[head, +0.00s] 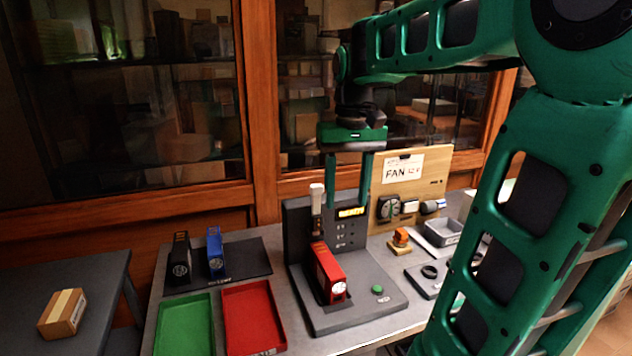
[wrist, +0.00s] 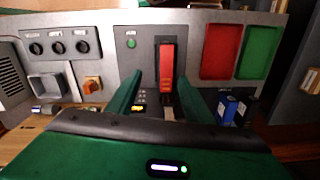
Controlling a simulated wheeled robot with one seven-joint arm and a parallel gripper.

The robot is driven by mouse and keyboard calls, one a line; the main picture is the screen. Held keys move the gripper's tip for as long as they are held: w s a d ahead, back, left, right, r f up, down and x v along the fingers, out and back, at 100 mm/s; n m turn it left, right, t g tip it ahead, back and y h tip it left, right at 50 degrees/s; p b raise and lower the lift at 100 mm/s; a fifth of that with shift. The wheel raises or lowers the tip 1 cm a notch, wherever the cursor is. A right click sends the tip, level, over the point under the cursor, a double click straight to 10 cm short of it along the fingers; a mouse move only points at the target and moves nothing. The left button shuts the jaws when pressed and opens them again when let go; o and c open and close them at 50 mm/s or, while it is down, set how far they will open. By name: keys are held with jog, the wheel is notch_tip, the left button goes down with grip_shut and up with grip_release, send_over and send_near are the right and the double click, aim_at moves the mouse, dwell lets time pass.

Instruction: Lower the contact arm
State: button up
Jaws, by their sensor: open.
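A dark grey test stand (head: 375,308) is on the table, with a red block-shaped device (head: 328,272) on its base. The contact arm (head: 316,198) seems to be the upright lever with a pale top just behind the device, standing raised. My gripper (head: 347,205) is open and empty, fingers pointing down, above the stand and to the right of the lever in the head view. In the wrist view my gripper (wrist: 160,76) has its two green fingers on either side of the red device (wrist: 167,70) in the picture. Contact with the lever cannot be seen.
The stand has a lit yellow display (head: 350,212) and a green button (head: 377,289). A green tray (head: 185,328) and a red tray (head: 252,315) lie to the left, with black and blue devices (head: 215,252) behind. A wooden FAN panel (head: 432,180) stands at right.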

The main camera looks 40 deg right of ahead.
notch_tip(320, 180, up, 9)
jog(key=n, duration=0.2)
send_over(317, 184)
notch_tip(317, 184, down, 11)
jog(key=shift+r, duration=0.1)
